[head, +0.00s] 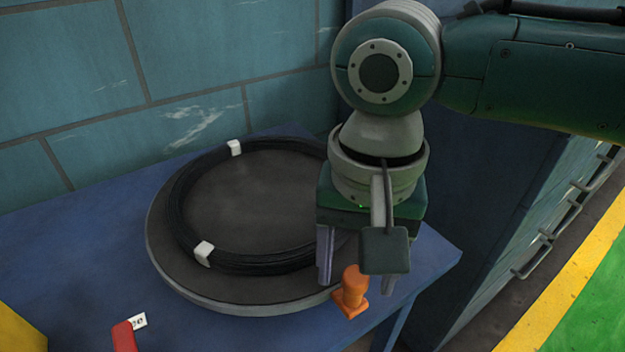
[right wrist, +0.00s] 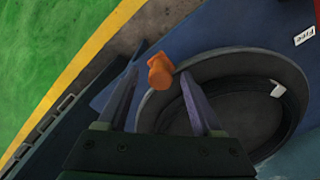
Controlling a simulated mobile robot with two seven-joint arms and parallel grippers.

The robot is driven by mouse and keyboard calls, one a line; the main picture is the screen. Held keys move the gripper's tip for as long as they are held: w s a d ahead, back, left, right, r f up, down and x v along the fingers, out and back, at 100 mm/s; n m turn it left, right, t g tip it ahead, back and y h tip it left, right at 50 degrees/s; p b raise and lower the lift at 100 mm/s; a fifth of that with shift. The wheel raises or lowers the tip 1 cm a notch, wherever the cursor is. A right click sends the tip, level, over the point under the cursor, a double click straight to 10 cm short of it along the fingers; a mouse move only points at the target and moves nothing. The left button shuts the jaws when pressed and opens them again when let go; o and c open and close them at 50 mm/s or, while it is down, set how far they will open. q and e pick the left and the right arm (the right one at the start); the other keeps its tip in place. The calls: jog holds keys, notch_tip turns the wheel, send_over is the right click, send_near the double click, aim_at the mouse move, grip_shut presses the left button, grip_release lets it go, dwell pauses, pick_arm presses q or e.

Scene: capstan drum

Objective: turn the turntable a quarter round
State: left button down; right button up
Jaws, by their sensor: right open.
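The turntable (head: 240,292) is a round grey disc on the blue bench. A coil of black cable (head: 180,215) lies on it, held by white clips (head: 203,253). An orange knob (head: 351,296) stands at the turntable's near right edge. My right gripper (head: 355,284) points down over that edge, open and empty. In the right wrist view the knob (right wrist: 160,78) shows between the fingertips, with a finger on each side; I cannot tell whether either touches it. My wrist hides the turntable's right part in the head view. My left gripper is not in view.
The blue bench (head: 75,262) ends just right of the turntable. A teal block wall (head: 70,75) rises behind. A red object (head: 124,337) with a white label and a yellow object (head: 18,330) lie front left. A dark cabinet with handles (head: 545,245) stands right.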

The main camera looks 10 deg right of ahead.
grip_shut()
dwell(0.5)
dwell(0.9)
